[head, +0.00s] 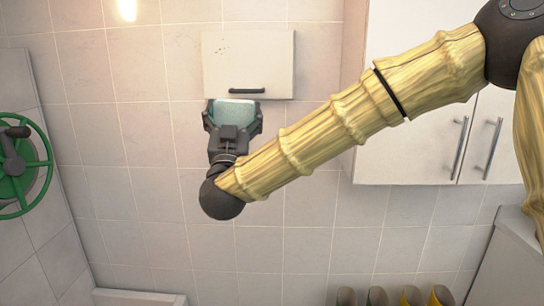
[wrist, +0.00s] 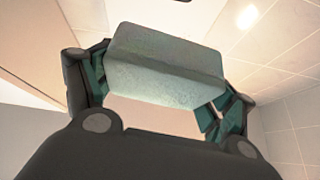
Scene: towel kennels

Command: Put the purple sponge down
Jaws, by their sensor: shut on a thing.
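My gripper (head: 233,116) is raised in front of the tiled wall, pointing up in the head view, and is shut on a block-shaped sponge (head: 235,107). The sponge looks pale grey-green, not purple. In the wrist view the sponge (wrist: 165,68) spans between the two teal-padded fingers of the gripper (wrist: 160,88), tilted a little, with its sides against them. No purple sponge shows in either view.
A white panel with a black handle (head: 247,91) is just above the gripper in the head view. A white cupboard (head: 420,150) stands at right, a green handwheel (head: 42,168) at far left. Several yellow and dark rounded things (head: 411,296) are at the bottom.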

